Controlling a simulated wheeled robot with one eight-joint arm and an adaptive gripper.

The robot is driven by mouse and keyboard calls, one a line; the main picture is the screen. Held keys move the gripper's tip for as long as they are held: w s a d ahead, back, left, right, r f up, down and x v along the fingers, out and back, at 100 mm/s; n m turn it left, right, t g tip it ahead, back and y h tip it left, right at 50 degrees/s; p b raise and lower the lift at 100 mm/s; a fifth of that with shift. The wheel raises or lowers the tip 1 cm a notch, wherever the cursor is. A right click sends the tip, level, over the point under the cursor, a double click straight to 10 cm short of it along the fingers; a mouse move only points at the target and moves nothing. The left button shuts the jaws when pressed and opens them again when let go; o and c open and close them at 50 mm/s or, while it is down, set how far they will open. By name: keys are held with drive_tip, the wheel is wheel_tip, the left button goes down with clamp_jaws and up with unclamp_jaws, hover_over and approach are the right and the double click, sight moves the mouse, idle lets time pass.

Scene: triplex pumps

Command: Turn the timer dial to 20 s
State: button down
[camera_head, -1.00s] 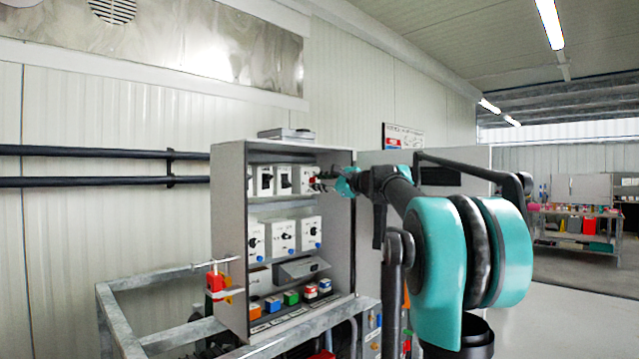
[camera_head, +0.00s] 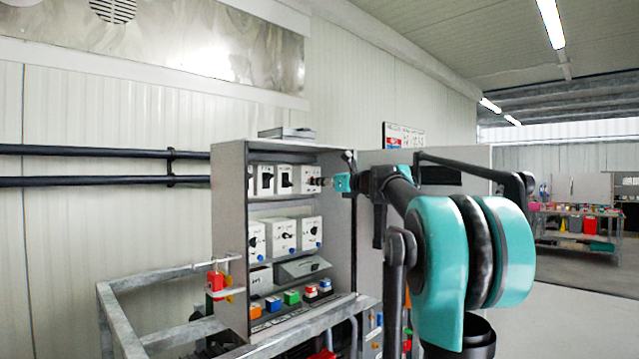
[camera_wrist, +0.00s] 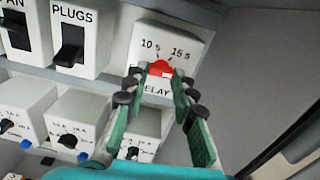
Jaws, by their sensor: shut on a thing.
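The timer box (camera_wrist: 148,42) is white, marked "10 s", "15 s" and "DELAY", at the right end of the top shelf of the open grey cabinet (camera_head: 231,240). Its red dial (camera_wrist: 160,68) sits between the tips of my gripper (camera_wrist: 157,73) in the wrist view. My gripper's green-padded fingers are shut on the dial. They hide its sides and part of the lettering, and I cannot tell where its pointer stands. In the head view my gripper (camera_head: 326,182) meets the box's face from the right, and the dial is hidden there.
The "PLUGS" switch box (camera_wrist: 74,40) stands left of the timer. Coloured buttons (camera_head: 290,297) line the cabinet bottom. The cabinet's right wall is close to my gripper.

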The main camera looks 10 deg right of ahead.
drive_tip(key=shift+f+m, duration=0.1)
drive_tip(key=shift+m, duration=0.3)
drive_tip(key=c, duration=1.2)
unclamp_jaws()
drive_tip(key=v, duration=1.2)
